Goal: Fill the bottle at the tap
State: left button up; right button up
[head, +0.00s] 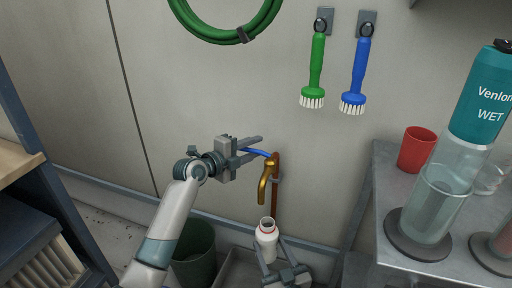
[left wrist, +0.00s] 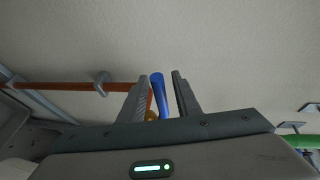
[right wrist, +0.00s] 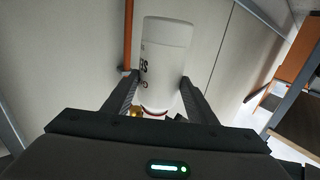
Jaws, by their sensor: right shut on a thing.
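The brass tap (head: 265,183) hangs on a copper pipe at the wall, its spout pointing down. Its blue lever (head: 258,152) points left, between the fingers of my left gripper (head: 252,150). In the left wrist view the blue lever (left wrist: 159,97) stands between the two fingers (left wrist: 163,88), which look open around it. The white bottle (head: 266,243) is upright and uncapped with a red ring at its neck, just below the spout. My right gripper (head: 282,270) is shut on the bottle (right wrist: 163,62). No water shows.
A grey table (head: 385,183) at the right carries a red cup (head: 416,150) and a tall teal-topped bottle in a clear holder. Green and blue brushes and a green hose (head: 215,38) hang on the wall. A dark green bin (head: 195,255) stands below my left arm.

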pick_arm(q)
jog(key=shift+w+d+f, duration=0.1)
jog(key=shift+w+d, duration=0.25)
jog(key=shift+w, duration=0.1)
jog(key=shift+c, duration=0.6)
grip_shut()
jog(key=shift+s+a+f+n+y, duration=0.1)
jog(key=shift+f+n+y, duration=0.05)
jog(key=shift+n+y, duration=0.15)
jog(key=shift+s+a+n+t+y, duration=0.3)
jog(key=shift+s+n+t+y, duration=0.35)
jog(key=shift+n+y, duration=0.8)
jog(key=shift+s+a+n+t+y, duration=0.3)
jog(key=shift+s+n+t+y, duration=0.55)
jog(key=shift+y, duration=0.9)
jog(key=shift+s+a+n+t+y, duration=0.3)
jog(key=shift+s+n+t+y, duration=0.15)
jog(key=shift+n+y, duration=1.05)
